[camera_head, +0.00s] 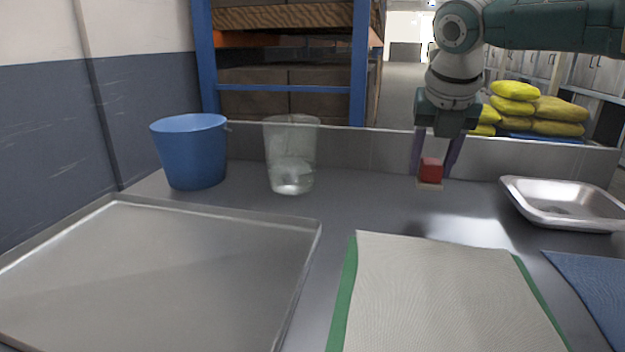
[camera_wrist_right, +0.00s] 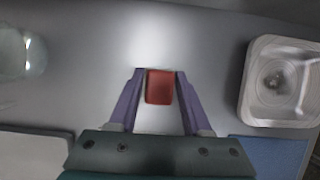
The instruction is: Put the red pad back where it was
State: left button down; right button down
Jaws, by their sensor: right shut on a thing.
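The red pad (camera_head: 431,170) is a small red block with a pale underside, and it also shows in the right wrist view (camera_wrist_right: 160,87). My right gripper (camera_head: 433,173) points down and is shut on the red pad, one purple finger on each side of it. In the right wrist view the fingertips (camera_wrist_right: 160,75) press against its left and right sides. The pad appears to be held above the grey table, behind the pale mat with green edges (camera_head: 440,290). My left gripper is not in view. No mark on the table shows where the pad was before.
A metal basin (camera_head: 515,195) stands right of the pad, with a blue mat (camera_head: 595,285) in front of it. A clear container (camera_head: 291,140) and a blue bucket (camera_head: 190,155) stand at the back left. A large metal tray (camera_head: 150,265) lies front left. The table under the pad is clear.

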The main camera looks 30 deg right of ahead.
aim_at(428, 181)
jog(key=shift+f, duration=1.95)
jog(key=shift+f+b, duration=0.1)
jog(key=shift+b, duration=0.2)
jog(key=shift+c, duration=1.7)
grip_release()
jog(key=shift+r, duration=0.4)
jog(key=p+v, duration=0.3)
jog(key=v, duration=0.8)
jog(key=shift+r, duration=0.2)
